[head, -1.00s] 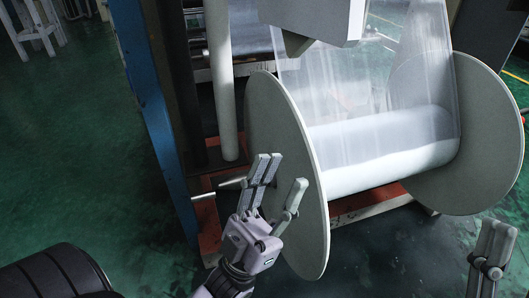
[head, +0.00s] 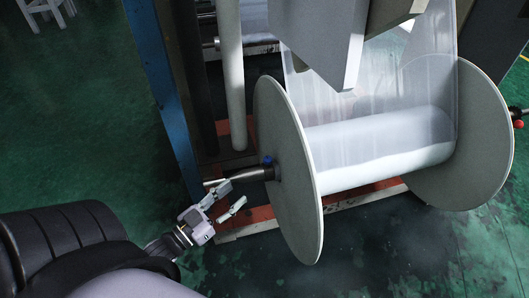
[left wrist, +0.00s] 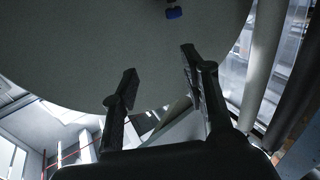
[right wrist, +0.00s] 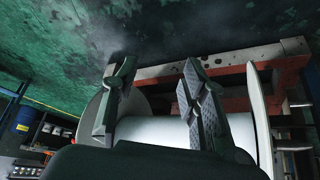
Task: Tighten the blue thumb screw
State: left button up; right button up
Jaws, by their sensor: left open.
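The blue thumb screw (head: 267,160) sits on the dark collar of the shaft (head: 255,173), just outside the left disc of the film reel (head: 290,185). It shows small at the top of the left wrist view (left wrist: 173,13), beyond the fingertips. My left gripper (head: 236,193) is open and empty, a little below and left of the screw, apart from it. The disc fills much of the left wrist view, past the spread fingers (left wrist: 158,62). My right gripper (right wrist: 160,62) is open and empty in the right wrist view, with the white film roll (right wrist: 155,130) beyond; the head view does not show it.
A blue post (head: 160,90) and a light grey vertical pole (head: 231,75) stand left of the reel. A grey machine housing (head: 325,40) hangs above it. A red base frame (head: 235,222) runs beneath. A red knob (head: 518,124) shows at the far right. Green floor lies open at left.

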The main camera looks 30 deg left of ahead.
pick_arm(q)
jog(key=s+a+f, duration=0.1)
jog(key=a, duration=0.2)
pick_arm(e)
jog(key=s+d+g, duration=0.1)
jog(key=s+g, duration=0.1)
jog(key=s, duration=0.3)
pick_arm(q)
jog(key=b, duration=0.2)
send_near(265, 162)
jog(key=shift+g+y, duration=0.4)
jog(key=w, duration=0.3)
jog(key=w+d+r, duration=0.1)
jog(key=w, duration=0.1)
jog(key=shift+w+d, duration=0.1)
jog(key=w, duration=0.3)
jog(key=shift+w+d+b, duration=0.25)
jog(key=shift+d+b, duration=0.05)
jog(key=shift+w+d, duration=0.1)
jog(key=shift+w, duration=0.35)
pick_arm(e)
jog(key=shift+w+a+f+t, duration=0.15)
jog(key=shift+w+t, duration=0.2)
jog(key=shift+w, duration=0.45)
jog(key=shift+w+a+f+t, duration=0.15)
jog(key=shift+w+t, duration=0.25)
jog(key=shift+w, duration=0.4)
jog(key=shift+w+a+f+t, duration=0.1)
jog(key=shift+w+a+t, duration=0.2)
jog(key=shift+w, duration=0.5)
